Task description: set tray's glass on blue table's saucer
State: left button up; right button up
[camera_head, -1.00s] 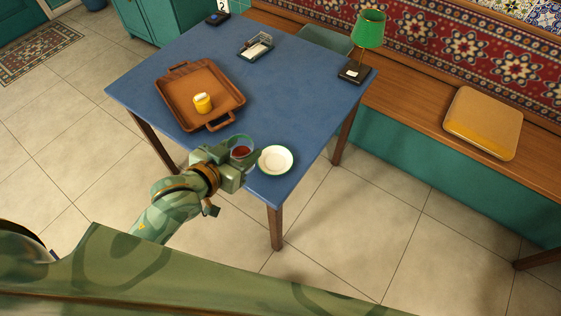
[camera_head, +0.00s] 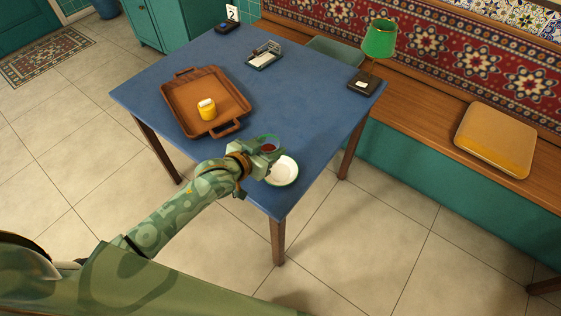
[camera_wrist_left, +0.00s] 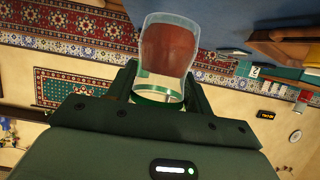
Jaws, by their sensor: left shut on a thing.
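In the left wrist view the glass (camera_wrist_left: 168,52) sits between the fingers of the gripper (camera_wrist_left: 165,90). A white saucer with a green rim (camera_head: 287,172) lies at the near corner of the blue table (camera_head: 300,110), partly hidden by the gripper. I cannot tell the height of the glass above it. The brown wooden tray (camera_head: 180,112) lies on the left of the table. My right gripper is not in view.
A yellow cup-like thing (camera_head: 207,110) stands on the tray. The table's middle is clear.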

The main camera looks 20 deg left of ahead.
pick_arm(q)
jog(key=f, duration=0.1)
jog(key=w+d+f+b, duration=0.1)
jog(key=d+f, duration=0.1)
jog(key=shift+w+d+f, duration=0.1)
jog(key=shift+w+f, duration=0.05)
jog(key=shift+w, duration=0.15)
jog(key=shift+w+d+f+b, duration=0.15)
jog(key=shift+f+b, duration=0.35)
jog(key=shift+f, duration=0.4)
jog(key=shift+d+f+b, duration=0.1)
jog(key=shift+f+b, duration=0.35)
jog(key=shift+f, duration=0.4)
jog(key=shift+f, duration=0.35)
jog(key=o, duration=1.1)
jog(key=shift+r, duration=0.15)
